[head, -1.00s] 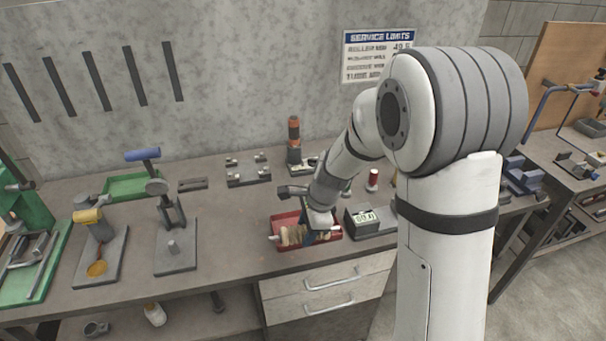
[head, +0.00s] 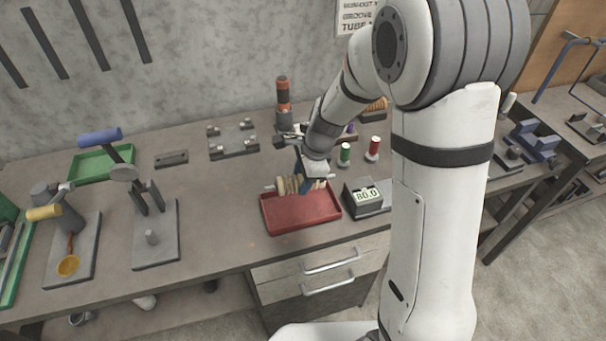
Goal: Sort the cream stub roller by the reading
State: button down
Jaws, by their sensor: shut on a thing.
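The cream stub roller (head: 288,186), with a thin grey shaft end, is held in my gripper (head: 304,184). My gripper is shut on it, and the fingers and wrist hide part of it. The roller lies sideways at the back edge of the red tray (head: 300,212). It looks lifted, but how far above the tray I cannot tell. The tray's visible floor is empty. To the right of the tray stands a dark gauge box (head: 367,197) whose display appears to read 80.0.
A green tray (head: 103,160) lies at the back left. A green spool (head: 345,154) and a red spool (head: 374,147) stand behind the gauge. Fixtures with blue (head: 100,138) and yellow (head: 43,212) handles stand at left. The service-limits sign (head: 357,17) is cut off above.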

notch_tip(320, 180, down, 2)
jog(key=shift+s+f+b, duration=0.1)
jog(key=shift+s+b, duration=0.05)
jog(key=shift+b, duration=0.55)
jog(key=shift+f+b, duration=1.25)
jog(key=shift+f, duration=0.35)
jog(key=shift+d+b+x, duration=0.1)
jog(key=shift+b+x, duration=0.4)
jog(key=shift+x, duration=0.15)
jog(key=shift+d+b+x, duration=0.15)
jog(key=shift+b+x, duration=0.3)
jog(key=shift+x, duration=0.25)
jog(key=c, duration=0.7)
grip_release()
jog(key=shift+s+f, duration=0.1)
jog(key=shift+s, duration=0.1)
jog(key=v, duration=0.8)
notch_tip(320, 180, up, 7)
jog(key=p, duration=0.6)
jog(key=shift+f, duration=0.1)
